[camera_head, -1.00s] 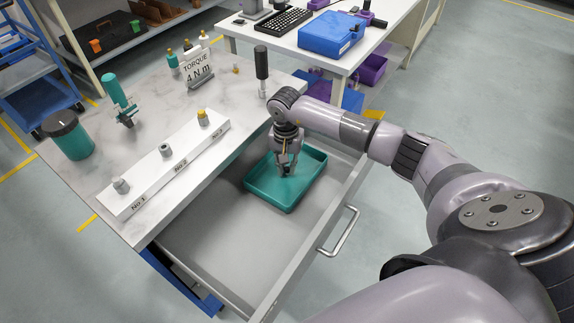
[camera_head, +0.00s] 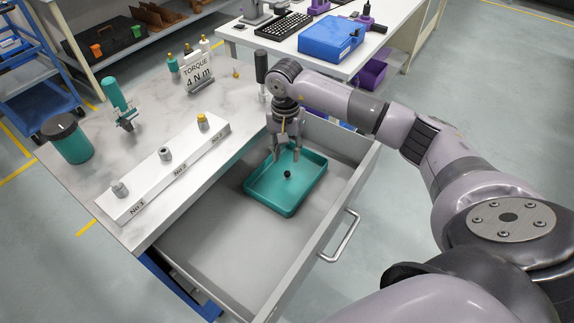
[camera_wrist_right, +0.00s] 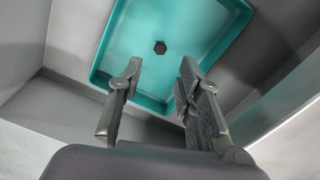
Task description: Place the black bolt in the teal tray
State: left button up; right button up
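The black bolt (camera_head: 287,174) lies on the floor of the teal tray (camera_head: 262,194), near its middle. The bolt (camera_wrist_right: 160,47) and the tray (camera_wrist_right: 121,55) also show in the right wrist view. The tray sits inside the open drawer. My right gripper (camera_head: 286,157) is open and empty above the back part of the tray, apart from the bolt. In the right wrist view its two fingers (camera_wrist_right: 157,95) are spread with nothing between them. My left gripper is not in view.
The open grey drawer (camera_head: 220,255) has free floor left of and in front of the tray. On the worktop stand a white numbered block (camera_head: 150,180), a torque sign (camera_head: 198,72), a teal tool (camera_head: 117,98) and a teal jar (camera_head: 68,138). A black-handled tool (camera_head: 261,68) stands near the gripper.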

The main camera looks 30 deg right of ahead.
jog(key=shift+r, duration=2.25)
